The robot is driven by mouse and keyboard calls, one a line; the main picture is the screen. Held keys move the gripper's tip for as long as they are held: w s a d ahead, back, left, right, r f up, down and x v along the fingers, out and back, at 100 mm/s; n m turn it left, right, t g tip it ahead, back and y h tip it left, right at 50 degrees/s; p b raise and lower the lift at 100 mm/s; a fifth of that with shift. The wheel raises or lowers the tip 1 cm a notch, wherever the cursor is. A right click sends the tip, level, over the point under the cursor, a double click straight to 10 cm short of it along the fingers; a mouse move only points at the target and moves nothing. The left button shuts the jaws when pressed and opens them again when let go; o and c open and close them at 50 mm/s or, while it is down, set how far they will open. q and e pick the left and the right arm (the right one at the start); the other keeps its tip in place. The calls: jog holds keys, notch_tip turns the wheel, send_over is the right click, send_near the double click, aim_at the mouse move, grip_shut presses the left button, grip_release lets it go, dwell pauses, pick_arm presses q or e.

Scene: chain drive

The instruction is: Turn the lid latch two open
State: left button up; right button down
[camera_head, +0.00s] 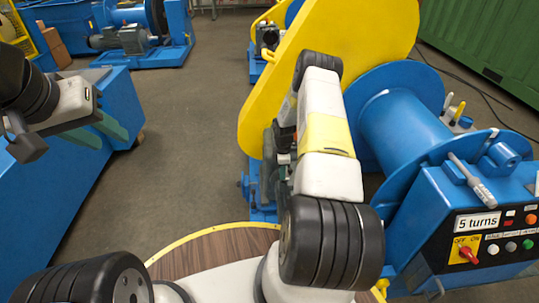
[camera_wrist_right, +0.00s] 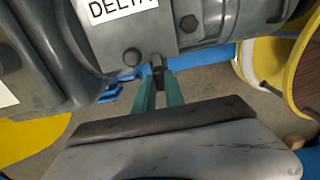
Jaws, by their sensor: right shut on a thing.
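My right gripper (camera_wrist_right: 159,82) has its two green fingers shut on a small dark part (camera_wrist_right: 158,71), apparently a latch, at the lower edge of a grey housing (camera_wrist_right: 185,62) labelled "DELTA". In the head view my right arm hides most of this spot. The large yellow guard (camera_head: 370,35) stands behind that arm. I cannot tell from these views how far the latch is turned, or which number it bears. My left gripper (camera_head: 98,130) is at the left, with its green fingers apart and empty, away from the guard.
A blue winch drum (camera_head: 405,125) stands to the right of my right arm. Its control box (camera_head: 437,205) has a "5 turns" label and a red switch. A blue cabinet (camera_head: 60,165) lies under my left gripper. The grey floor between is clear.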

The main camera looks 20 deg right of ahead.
jog(key=shift+m, duration=0.4)
jog(key=m, duration=0.3)
jog(key=shift+w+m, duration=0.1)
jog(key=shift+m, duration=0.2)
jog(key=m, duration=0.4)
jog(key=shift+w+d, duration=0.1)
jog(key=m, duration=0.5)
jog(key=shift+d, duration=0.1)
jog(key=shift+d+m, duration=0.15)
jog(key=shift+m, duration=2.15)
jog(key=c, duration=1.4)
grip_release()
